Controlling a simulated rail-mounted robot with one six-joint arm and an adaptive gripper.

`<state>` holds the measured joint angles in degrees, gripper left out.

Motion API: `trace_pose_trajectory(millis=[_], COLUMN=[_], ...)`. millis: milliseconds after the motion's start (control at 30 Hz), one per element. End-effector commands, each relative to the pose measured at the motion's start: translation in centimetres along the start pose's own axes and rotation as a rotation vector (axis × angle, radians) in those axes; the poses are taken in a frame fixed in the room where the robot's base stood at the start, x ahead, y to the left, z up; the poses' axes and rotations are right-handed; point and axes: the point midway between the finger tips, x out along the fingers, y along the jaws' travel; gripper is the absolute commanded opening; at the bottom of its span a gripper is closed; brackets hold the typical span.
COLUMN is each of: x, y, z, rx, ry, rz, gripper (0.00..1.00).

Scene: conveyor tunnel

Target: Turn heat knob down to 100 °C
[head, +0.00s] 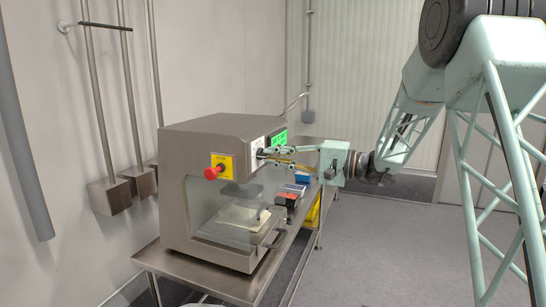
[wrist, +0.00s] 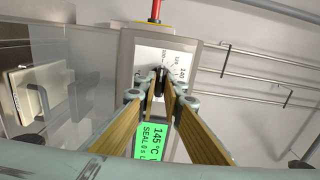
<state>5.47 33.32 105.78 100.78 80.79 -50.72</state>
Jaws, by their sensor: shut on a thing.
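The heat knob (wrist: 160,80) is a small dark knob on a white dial plate with numbers (wrist: 148,56); the pointer's setting is too small to read. My gripper (wrist: 161,92) is shut on the knob, one finger on either side. The green display (wrist: 153,140) reads 145 °C, with a line starting "SEAL" partly cut off. In the head view, my gripper (head: 264,153) reaches the front panel of the grey machine (head: 218,138) from the right. There the fingers hide the knob, and the dial plate (head: 257,142) and green display (head: 279,139) show above them.
A red push button (head: 212,173) on a yellow plate is left of the knob. A clear cover (head: 227,205) is below. The machine stands on a steel table (head: 160,262), with blue and red boxes (head: 289,198) beside it. The floor at right is clear.

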Motion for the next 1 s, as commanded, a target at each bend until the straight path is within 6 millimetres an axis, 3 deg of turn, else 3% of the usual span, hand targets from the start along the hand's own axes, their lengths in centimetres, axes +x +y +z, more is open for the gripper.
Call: trace_pose_trajectory(millis=[333,367,500,1000], x=[-0.01,-0.01,-0.01,-0.50], y=[0.04,0.04,0.03,-0.01], z=[0.01,0.01,0.00,-0.03], rx=[-0.003,-0.003,-0.002,-0.002], ry=[0.000,0.000,0.000,0.001], rz=[0.000,0.000,0.000,0.000], gripper=[0.00,0.10,0.22,0.22])
